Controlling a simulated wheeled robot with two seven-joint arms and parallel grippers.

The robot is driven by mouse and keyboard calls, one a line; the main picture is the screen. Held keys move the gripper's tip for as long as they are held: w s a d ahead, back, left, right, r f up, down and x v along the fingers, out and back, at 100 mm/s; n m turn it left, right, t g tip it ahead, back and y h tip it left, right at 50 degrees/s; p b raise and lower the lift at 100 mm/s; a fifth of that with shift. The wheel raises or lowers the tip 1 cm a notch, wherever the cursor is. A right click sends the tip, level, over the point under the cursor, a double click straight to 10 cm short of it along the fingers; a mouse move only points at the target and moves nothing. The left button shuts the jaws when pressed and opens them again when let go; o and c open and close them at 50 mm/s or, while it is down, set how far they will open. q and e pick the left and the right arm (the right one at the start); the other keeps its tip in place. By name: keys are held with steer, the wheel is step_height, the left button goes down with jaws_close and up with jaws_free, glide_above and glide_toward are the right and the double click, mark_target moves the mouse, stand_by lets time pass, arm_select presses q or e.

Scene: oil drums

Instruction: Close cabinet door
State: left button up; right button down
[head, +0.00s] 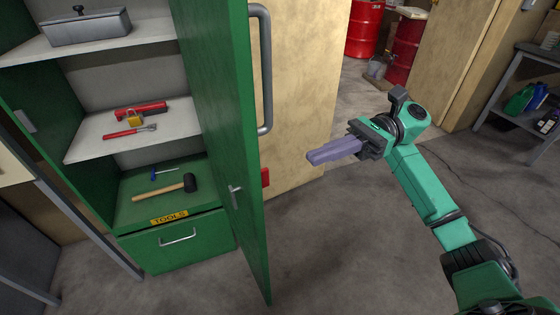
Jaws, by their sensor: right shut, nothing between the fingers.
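The green cabinet (190,245) stands at the left with its shelves exposed. Its green door (220,110) is swung open toward me, and I see it nearly edge-on. A long grey handle (266,70) is on the door's right face, and a small latch handle (235,196) is on its inner face. My right gripper (312,158) is shut and empty. It is to the right of the door and apart from it, with its fingers pointing left toward the door. My left gripper is not in view.
The shelves hold a grey box (86,27), a yellow padlock (135,118), a red-handled tool (129,132) and a mallet (165,188). Red drums (364,28) stand in the room behind. A shelf rack (530,55) is at the right. Concrete floor (340,235) is clear between door and arm.

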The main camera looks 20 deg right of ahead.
mark_target(260, 179)
steer(key=a+p, duration=0.1)
steer(key=a, duration=0.1)
steer(key=s+a+p, duration=0.1)
steer(key=a, duration=0.1)
steer(key=a+p, duration=0.1)
steer(key=a, duration=0.2)
steer(key=shift+s+a+r, duration=0.1)
steer(key=shift+s+r, duration=0.2)
steer(key=shift+r, duration=0.05)
steer(key=shift+s+a+f+p, duration=0.1)
steer(key=shift+a+f+p, duration=0.15)
steer(key=shift+a, duration=0.4)
steer(key=shift+a, duration=0.1)
